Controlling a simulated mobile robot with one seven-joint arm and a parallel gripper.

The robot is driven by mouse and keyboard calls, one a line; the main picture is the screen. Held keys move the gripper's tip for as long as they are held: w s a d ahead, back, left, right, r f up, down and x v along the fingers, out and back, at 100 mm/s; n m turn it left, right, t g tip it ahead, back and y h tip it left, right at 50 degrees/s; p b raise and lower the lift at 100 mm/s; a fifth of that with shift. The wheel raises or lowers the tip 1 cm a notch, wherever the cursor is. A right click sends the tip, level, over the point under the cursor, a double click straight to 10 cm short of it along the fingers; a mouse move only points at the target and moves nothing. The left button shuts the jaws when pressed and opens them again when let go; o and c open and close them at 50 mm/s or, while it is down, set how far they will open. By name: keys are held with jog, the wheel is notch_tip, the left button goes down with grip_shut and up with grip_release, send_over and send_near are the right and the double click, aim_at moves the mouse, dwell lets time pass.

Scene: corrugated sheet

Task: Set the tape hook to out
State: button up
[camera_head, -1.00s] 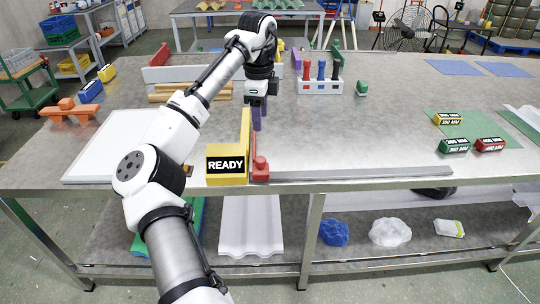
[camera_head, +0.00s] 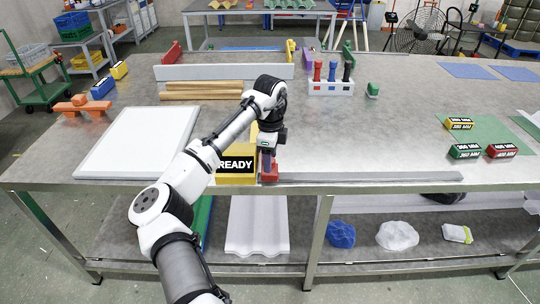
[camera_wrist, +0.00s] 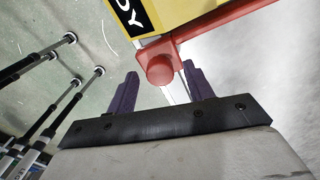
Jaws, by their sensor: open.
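The tape is a yellow box (camera_head: 236,172) with a black READY label, standing at the table's front edge. The red hook (camera_head: 269,175), with a round knob, is at the box's right side. In the wrist view the knob (camera_wrist: 160,69) of the red hook appears between my two purple fingers, near their tips; I cannot tell whether they touch it. My gripper (camera_wrist: 160,85) is open. In the head view my gripper (camera_head: 267,160) points down just above the red hook and partly hides it. The yellow box shows at the top of the wrist view (camera_wrist: 188,12).
A grey strip (camera_head: 370,177) runs right along the front edge. A white panel (camera_head: 140,140) lies left. Wooden bars (camera_head: 200,90), a rack with coloured handles (camera_head: 331,87) and labelled blocks (camera_head: 466,151) stand farther off. The table's middle right is clear.

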grip_shut()
dwell(0.3)
jog(key=shift+d, duration=0.1)
